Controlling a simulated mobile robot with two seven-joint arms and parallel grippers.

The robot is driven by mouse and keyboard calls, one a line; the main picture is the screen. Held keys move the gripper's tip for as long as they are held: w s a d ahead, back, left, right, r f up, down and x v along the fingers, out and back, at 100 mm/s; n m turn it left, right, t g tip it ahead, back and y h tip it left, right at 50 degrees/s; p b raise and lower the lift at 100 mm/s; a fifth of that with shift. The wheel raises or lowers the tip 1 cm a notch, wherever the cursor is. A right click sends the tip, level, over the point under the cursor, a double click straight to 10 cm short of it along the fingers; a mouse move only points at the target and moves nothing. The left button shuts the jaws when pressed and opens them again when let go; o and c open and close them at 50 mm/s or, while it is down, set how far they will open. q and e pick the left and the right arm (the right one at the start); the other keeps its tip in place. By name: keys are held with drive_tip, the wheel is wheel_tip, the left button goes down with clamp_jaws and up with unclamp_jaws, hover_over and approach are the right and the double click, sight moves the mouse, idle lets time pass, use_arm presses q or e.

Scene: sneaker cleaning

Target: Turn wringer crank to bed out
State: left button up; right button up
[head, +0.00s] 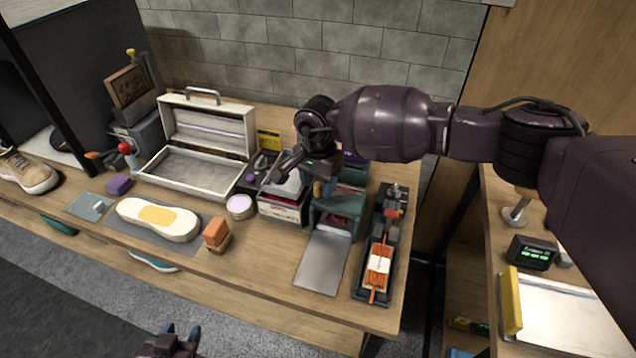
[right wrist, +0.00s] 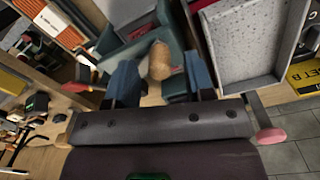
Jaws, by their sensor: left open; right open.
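The wringer (head: 338,208) is a dark green press near the right end of the bench. A flat grey plate (head: 321,262), which looks like its bed, lies in front of it. A tan wooden crank knob (right wrist: 159,60) shows in the right wrist view, between the two fingers of my right gripper (right wrist: 163,72). The fingers are spread, with gaps beside the knob. In the head view this gripper is over the wringer's left side, and the arm partly hides the area. My left gripper (head: 178,336) is open and empty at the bottom edge, away from the bench.
A grey-lined box (head: 283,210) stands close left of the wringer. A dark device with orange strips (head: 379,262) stands to its right. An open white case (head: 195,172), a shoe sole (head: 185,229) and an orange-topped brush (head: 216,232) are further left.

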drive_tip(key=shift+f, duration=0.65)
drive_tip(key=shift+c, duration=0.3)
clamp_jaws()
